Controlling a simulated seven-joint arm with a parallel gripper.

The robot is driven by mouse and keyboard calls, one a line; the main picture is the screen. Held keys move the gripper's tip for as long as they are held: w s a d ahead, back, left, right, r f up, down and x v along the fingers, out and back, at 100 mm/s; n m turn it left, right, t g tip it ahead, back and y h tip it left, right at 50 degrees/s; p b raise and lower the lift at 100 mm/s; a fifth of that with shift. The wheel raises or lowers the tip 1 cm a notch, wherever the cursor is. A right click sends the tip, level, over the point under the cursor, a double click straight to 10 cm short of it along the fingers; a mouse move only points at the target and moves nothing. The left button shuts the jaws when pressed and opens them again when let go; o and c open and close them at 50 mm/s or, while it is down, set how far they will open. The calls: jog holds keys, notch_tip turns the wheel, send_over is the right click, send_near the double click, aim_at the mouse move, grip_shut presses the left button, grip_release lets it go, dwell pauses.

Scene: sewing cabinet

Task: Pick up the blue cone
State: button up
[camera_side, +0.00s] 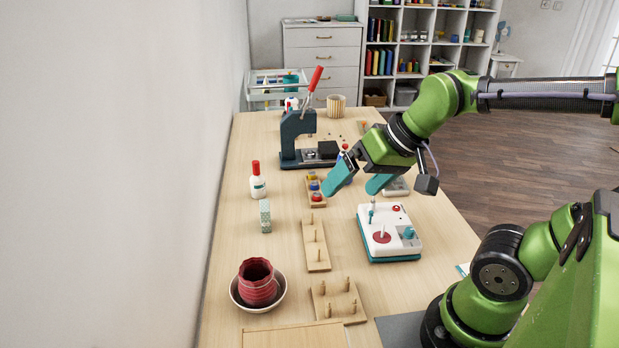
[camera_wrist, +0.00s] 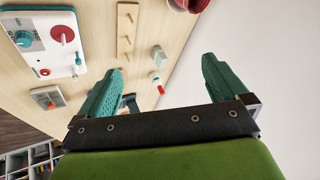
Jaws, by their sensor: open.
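My gripper (camera_side: 350,193) is open, its two teal fingers pointing down and apart above the table, with nothing seen held between them. It also shows open in the wrist view (camera_wrist: 162,65). I cannot make out a blue cone with certainty. A small blue piece (camera_side: 314,186) sits on a wooden holder between a yellow piece (camera_side: 312,176) and a red piece (camera_side: 316,197), just left of my gripper in the side view; its shape is too small to tell. Part of the table behind the fingers is hidden.
A dark blue press (camera_side: 292,137) with a red lever stands behind. A white-and-teal winder (camera_side: 403,250) is in front right. A red-capped bottle (camera_side: 258,187), pegged wooden boards (camera_side: 317,261) and a red pot (camera_side: 257,290) in a bowl stand left and front.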

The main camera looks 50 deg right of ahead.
jog(key=shift+s+a+r+t, duration=0.15)
jog(key=shift+s+a+t, duration=0.15)
jog(key=shift+s+a, duration=0.3)
jog(key=shift+s+a+r+n, duration=0.15)
jog(key=shift+r+n, duration=0.1)
jog(key=shift+n, duration=0.05)
jog(key=shift+c, duration=1)
jog(key=shift+r, duration=0.15)
jog(key=shift+c, duration=1.4)
